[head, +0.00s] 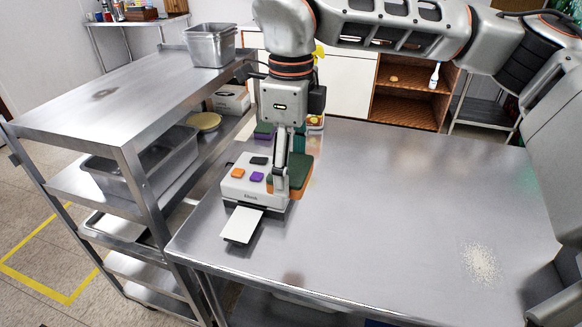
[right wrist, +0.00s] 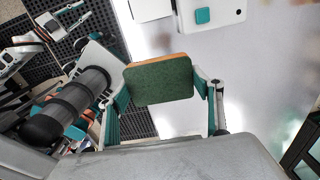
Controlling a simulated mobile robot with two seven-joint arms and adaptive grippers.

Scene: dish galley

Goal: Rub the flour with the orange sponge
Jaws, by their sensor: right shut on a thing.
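The orange sponge (head: 298,176) has a dark green scouring face and shows beside the white device near the table's left edge. My right gripper (head: 283,168) points down and is shut on it. In the right wrist view the sponge (right wrist: 160,82) sits between the two fingers of the right gripper (right wrist: 161,92), green face toward the camera, with an orange edge along its top. I cannot tell whether the sponge touches the table. The flour (head: 480,263) is a pale, speckled patch on the steel table's near right part, well away from the sponge.
The white device (head: 241,184) with coloured buttons and a white sheet at its front stands close beside the gripper. The steel table (head: 370,220) is clear between it and the flour. A steel shelf cart (head: 110,100) with metal pans stands at the left.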

